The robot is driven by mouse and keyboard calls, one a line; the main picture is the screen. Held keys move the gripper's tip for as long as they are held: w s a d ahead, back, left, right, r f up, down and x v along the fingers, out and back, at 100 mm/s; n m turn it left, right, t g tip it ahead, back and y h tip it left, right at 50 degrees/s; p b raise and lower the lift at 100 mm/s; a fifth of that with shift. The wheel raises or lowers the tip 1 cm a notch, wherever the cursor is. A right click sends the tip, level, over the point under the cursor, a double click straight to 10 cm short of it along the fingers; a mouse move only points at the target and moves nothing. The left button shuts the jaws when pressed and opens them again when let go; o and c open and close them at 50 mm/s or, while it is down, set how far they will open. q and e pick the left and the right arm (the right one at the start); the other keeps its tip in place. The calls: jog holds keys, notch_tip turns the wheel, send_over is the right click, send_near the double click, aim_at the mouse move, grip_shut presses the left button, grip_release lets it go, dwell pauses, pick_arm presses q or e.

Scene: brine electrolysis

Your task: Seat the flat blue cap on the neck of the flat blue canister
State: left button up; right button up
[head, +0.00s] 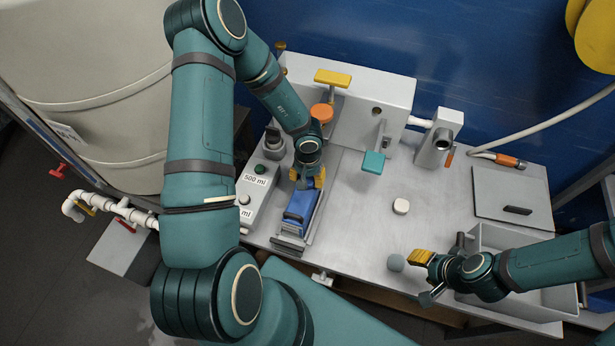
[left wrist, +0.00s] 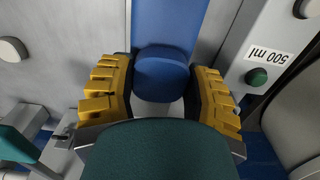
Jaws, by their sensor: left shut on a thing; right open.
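The flat blue canister (head: 301,206) stands in a narrow grey holder (head: 291,243) left of the table's middle; its blue body also shows in the left wrist view (left wrist: 168,24). My left gripper (head: 314,180) is over the canister's far end. In the left wrist view its yellow fingers (left wrist: 161,98) are shut on a rounded blue piece, which looks like the flat blue cap (left wrist: 162,72). The canister's neck is hidden, so I cannot tell whether the cap touches it. My right gripper (head: 424,258) is open and empty near the table's front edge.
A labelled box with a green button (head: 260,169) stands left of the canister. Behind are a grey housing (head: 367,103) and a teal paddle (head: 373,162). A small white piece (head: 401,206) lies mid-table. A grey bin (head: 540,300) is at front right.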

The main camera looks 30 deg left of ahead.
pick_arm(q)
jog(key=shift+f, duration=0.4)
dwell(0.3)
jog(key=o, duration=0.9)
jog(key=shift+o, duration=0.2)
jog(key=shift+r, duration=3.5)
jog(key=shift+s, duration=0.1)
